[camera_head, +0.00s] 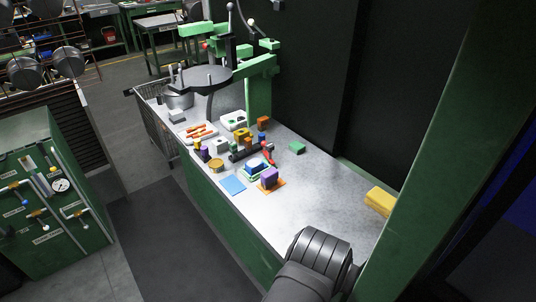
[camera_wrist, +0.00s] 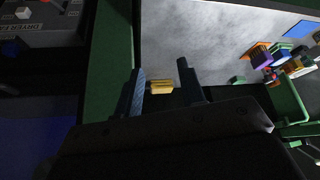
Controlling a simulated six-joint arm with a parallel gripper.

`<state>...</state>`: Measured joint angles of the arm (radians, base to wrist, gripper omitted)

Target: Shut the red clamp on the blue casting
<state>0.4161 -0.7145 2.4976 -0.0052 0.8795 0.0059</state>
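In the wrist view the red clamp (camera_wrist: 268,74) is a small red patch at the right, and the casting is hard to pick out there. My gripper (camera_wrist: 162,88) is open, its two dark fingers apart, well away from the clamp. The head view shows only my arm, not the fingers.
A purple block (camera_head: 269,176) on an orange base stands close in front of the casting. A blue sheet (camera_head: 233,184), green block (camera_head: 297,147) and several coloured parts lie around. A yellow block (camera_head: 380,201) is at the bench's right edge.

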